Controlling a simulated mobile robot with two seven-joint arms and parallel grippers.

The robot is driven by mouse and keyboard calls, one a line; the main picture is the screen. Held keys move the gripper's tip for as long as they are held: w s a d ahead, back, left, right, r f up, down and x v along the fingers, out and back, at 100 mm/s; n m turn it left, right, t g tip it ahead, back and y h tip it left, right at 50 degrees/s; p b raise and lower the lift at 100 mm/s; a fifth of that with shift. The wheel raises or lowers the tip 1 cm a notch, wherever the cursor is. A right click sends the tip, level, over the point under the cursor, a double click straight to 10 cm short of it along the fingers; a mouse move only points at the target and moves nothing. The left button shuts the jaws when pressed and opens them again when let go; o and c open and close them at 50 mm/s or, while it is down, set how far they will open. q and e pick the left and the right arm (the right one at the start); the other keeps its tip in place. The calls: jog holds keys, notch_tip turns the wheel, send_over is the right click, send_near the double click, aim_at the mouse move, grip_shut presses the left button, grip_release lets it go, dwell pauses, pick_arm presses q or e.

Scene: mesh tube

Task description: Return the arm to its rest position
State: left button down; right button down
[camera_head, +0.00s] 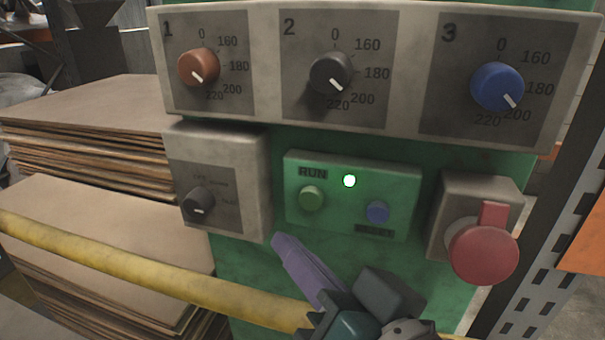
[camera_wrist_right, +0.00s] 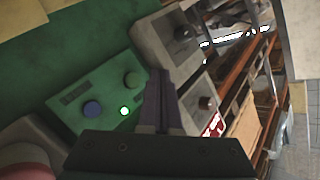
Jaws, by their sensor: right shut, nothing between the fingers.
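My right gripper (camera_head: 284,246) is low in the middle of the head view, its purple fingers closed together and pointing up and left, with nothing between them. It also shows in the right wrist view (camera_wrist_right: 158,80). In the head view its tips appear just below the green RUN panel (camera_head: 340,212), which has a lit lamp (camera_head: 349,181), a green button (camera_head: 311,197) and a blue button (camera_head: 377,211). I cannot tell whether the tips touch anything. My left gripper is not in view.
Above is a panel with an orange knob (camera_head: 198,68), a black knob (camera_head: 330,74) and a blue knob (camera_head: 497,87). A red stop button (camera_head: 484,250) is at right, a small black knob (camera_head: 198,201) at left. A yellow rail (camera_head: 130,268) crosses before stacked sheets (camera_head: 85,105).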

dwell(0.3)
jog(key=s+d+r+n+g+h+p, duration=0.4)
jog(key=s+d+r+g+h+p, duration=0.5)
jog(key=s+d+r+p, duration=1.3)
jog(key=w+a+r+g+y+p, duration=0.1)
jog(key=a+r+p, duration=0.1)
jog(key=r+p, duration=1.3)
jog(key=w+a+r+g+p, duration=0.1)
jog(key=w+a+r+p, duration=0.1)
jog(key=r+p, duration=1.4)
jog(key=p, duration=0.7)
jog(key=shift+r+y, duration=0.3)
jog(key=shift+y, duration=0.1)
